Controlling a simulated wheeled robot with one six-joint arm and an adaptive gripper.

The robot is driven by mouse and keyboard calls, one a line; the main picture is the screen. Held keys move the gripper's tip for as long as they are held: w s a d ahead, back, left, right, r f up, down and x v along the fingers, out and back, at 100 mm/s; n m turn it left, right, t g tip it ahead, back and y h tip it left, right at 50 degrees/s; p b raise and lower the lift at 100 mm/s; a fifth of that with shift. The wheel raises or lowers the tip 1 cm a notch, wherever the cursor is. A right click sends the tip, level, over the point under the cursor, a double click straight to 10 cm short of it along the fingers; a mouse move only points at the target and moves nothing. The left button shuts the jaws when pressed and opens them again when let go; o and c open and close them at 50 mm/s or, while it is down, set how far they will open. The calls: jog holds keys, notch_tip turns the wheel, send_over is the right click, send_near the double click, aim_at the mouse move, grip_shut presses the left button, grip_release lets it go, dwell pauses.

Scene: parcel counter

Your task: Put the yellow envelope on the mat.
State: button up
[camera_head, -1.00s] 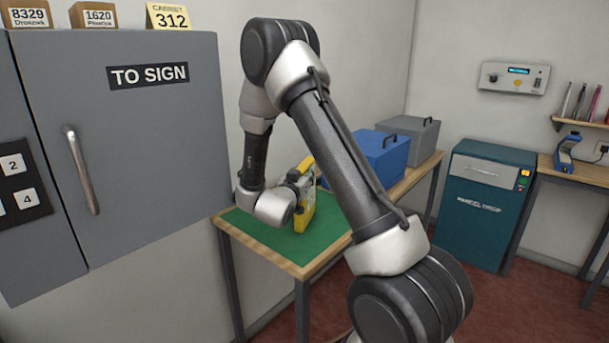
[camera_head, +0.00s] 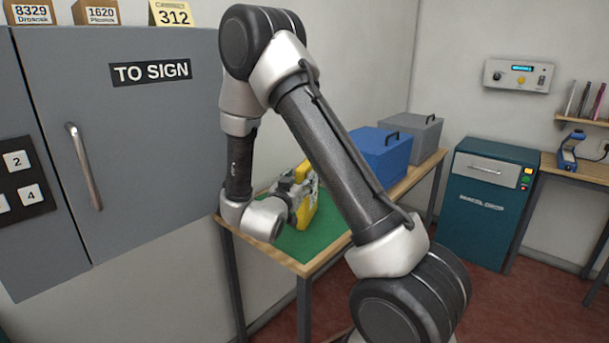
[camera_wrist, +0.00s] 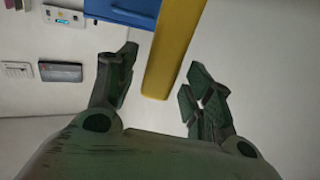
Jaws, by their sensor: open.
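The yellow envelope (camera_head: 307,207) stands upright on the green mat (camera_head: 302,241) on the wooden table, partly hidden behind my gripper and arm. My gripper (camera_head: 292,190) is beside it on its left, at about its height. In the wrist view the envelope (camera_wrist: 181,45) shows as a plain yellow strip beyond and between the spread fingers of my gripper (camera_wrist: 158,78). The fingers are open, with a gap visible around the envelope. The bottom contact of the envelope with the mat is partly hidden.
A blue box (camera_head: 385,155) and a grey box (camera_head: 415,137) stand behind on the same table. A grey cabinet (camera_head: 135,150) marked TO SIGN is close on the left. A teal parcel drop unit (camera_head: 485,210) stands to the right.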

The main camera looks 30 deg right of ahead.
jog(key=v, duration=0.4)
jog(key=shift+s+a, duration=0.1)
jog(key=shift+s, duration=0.05)
dwell(0.4)
